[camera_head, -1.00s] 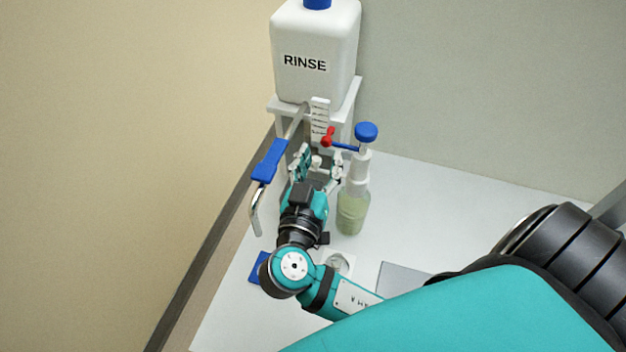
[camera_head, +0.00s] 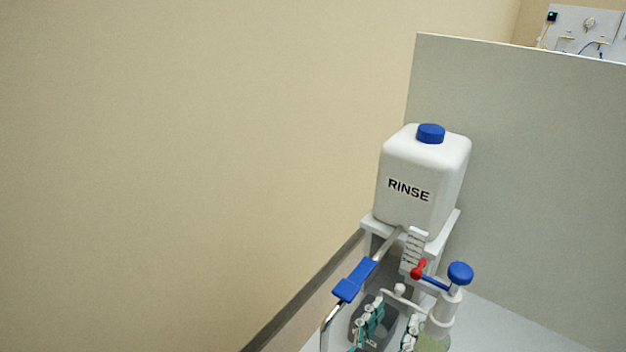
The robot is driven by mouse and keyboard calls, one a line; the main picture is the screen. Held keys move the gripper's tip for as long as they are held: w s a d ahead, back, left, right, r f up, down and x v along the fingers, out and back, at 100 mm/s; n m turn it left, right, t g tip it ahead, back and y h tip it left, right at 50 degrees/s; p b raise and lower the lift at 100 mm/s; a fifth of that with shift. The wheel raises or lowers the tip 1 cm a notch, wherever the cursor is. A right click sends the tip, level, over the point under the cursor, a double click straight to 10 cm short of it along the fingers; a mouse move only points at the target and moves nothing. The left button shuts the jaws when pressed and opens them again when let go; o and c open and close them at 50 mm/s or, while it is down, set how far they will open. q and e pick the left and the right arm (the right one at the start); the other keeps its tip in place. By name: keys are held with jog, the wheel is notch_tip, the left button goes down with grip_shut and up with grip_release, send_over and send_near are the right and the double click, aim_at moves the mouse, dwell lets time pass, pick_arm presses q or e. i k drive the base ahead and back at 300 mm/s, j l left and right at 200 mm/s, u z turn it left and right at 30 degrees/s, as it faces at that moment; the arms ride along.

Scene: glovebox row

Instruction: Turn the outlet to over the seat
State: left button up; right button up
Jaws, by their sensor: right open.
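The outlet is a metal swing pipe with a blue sleeve (camera_head: 355,281). It runs from under the white RINSE tank (camera_head: 408,188) toward the lower left, and its bent end is cut off by the bottom edge. My right gripper (camera_head: 391,326) is at the bottom edge, its teal fingers apart with nothing seen between them. It is right of the pipe and left of the pump bottle, apart from the blue sleeve. The seat cannot be seen in this view. My left gripper is not in view.
A pump bottle with a blue cap (camera_head: 460,273) and greenish liquid stands close right of my right gripper. A red-tipped blue lever (camera_head: 420,269) is beside it. A grey partition (camera_head: 530,170) rises behind, and a beige wall (camera_head: 180,170) fills the left.

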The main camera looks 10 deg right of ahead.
aim_at(400, 288)
jog(key=k+j, duration=0.25)
jog(key=j, duration=0.15)
jog(key=k+j, duration=0.55)
jog(key=j, duration=0.25)
jog(key=k+j, duration=0.25)
jog(key=j, duration=0.15)
